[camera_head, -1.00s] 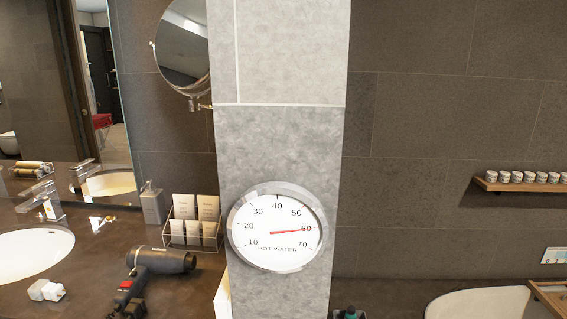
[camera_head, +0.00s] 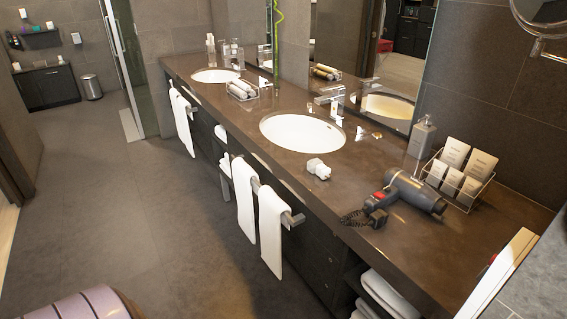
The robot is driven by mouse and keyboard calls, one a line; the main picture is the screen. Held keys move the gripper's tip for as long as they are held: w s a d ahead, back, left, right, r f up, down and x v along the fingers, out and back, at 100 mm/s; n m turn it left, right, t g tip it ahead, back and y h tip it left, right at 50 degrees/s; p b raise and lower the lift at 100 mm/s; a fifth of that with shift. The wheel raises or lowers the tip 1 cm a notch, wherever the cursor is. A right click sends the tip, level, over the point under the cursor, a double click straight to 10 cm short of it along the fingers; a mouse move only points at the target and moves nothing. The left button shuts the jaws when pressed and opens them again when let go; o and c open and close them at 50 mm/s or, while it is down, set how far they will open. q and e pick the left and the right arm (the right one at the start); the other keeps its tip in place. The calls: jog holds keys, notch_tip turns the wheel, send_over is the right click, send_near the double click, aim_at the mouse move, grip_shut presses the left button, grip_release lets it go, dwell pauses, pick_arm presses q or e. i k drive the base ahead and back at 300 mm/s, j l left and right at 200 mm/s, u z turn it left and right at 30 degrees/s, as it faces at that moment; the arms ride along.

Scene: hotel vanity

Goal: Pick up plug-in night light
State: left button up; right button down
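A small white plug-in device (camera_head: 318,169), which looks like the night light, lies on the brown vanity counter (camera_head: 290,186) near its front edge. It is just in front of the nearer round sink (camera_head: 302,133) and left of the hair dryer. Nothing touches it. Neither of my grippers shows in the head view.
A grey hair dryer (camera_head: 415,191) with a coiled cord lies right of the white device. A wire rack of cards (camera_head: 458,174) and a soap dispenser (camera_head: 421,137) stand behind it. White towels (camera_head: 257,217) hang on rails along the counter front. The floor (camera_head: 130,215) at left is clear.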

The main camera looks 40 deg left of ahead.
aim_at(315, 165)
jog(key=k+j+u, duration=0.15)
jog(key=u, duration=0.8)
